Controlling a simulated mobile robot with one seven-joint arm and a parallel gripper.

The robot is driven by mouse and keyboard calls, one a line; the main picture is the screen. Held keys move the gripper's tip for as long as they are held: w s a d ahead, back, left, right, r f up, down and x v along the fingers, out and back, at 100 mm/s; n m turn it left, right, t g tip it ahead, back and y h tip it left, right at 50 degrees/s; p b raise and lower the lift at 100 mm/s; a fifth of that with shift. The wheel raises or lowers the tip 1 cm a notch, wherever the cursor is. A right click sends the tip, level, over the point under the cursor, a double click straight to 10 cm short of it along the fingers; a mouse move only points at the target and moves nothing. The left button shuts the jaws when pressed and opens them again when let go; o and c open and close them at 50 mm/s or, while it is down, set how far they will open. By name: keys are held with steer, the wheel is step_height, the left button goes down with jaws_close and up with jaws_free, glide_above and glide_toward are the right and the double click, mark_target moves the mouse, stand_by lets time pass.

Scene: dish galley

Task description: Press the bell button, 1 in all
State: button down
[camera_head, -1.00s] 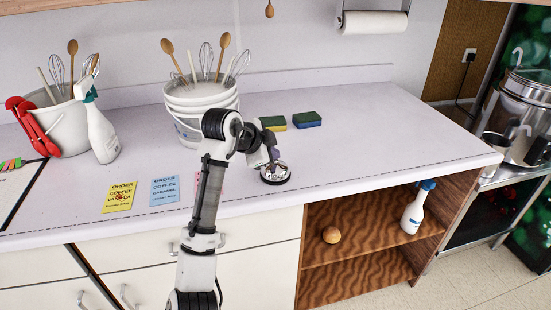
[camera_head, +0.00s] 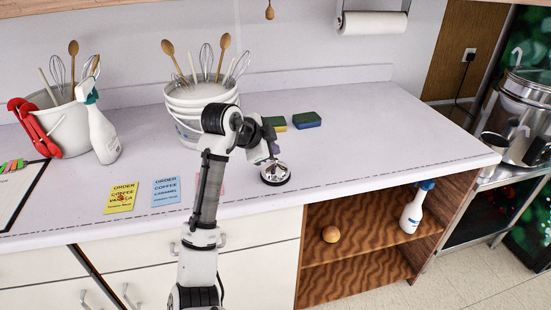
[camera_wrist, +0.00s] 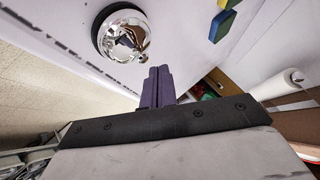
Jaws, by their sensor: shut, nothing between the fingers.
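The bell (camera_head: 275,173) is a shiny silver dome on a black base. It stands on the white counter near the front edge. In the wrist view the bell (camera_wrist: 122,33) shows at the upper left, with its small button (camera_wrist: 140,45) on top of the dome. My gripper (camera_head: 272,148) is just behind and above the bell in the head view. In the wrist view its purple fingers (camera_wrist: 157,82) are shut together and empty. They look apart from the bell, close to its button.
Order cards in yellow (camera_head: 121,197) and blue (camera_head: 166,191) lie left of the bell, and a pink one is mostly behind my arm. Two sponges (camera_head: 306,120) lie behind it. A white bucket of utensils (camera_head: 196,105) stands behind my arm. The counter to the right (camera_head: 400,135) is clear.

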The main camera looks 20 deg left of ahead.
step_height(320, 180, up, 5)
steer(key=p, duration=0.3)
stand_by(0.8)
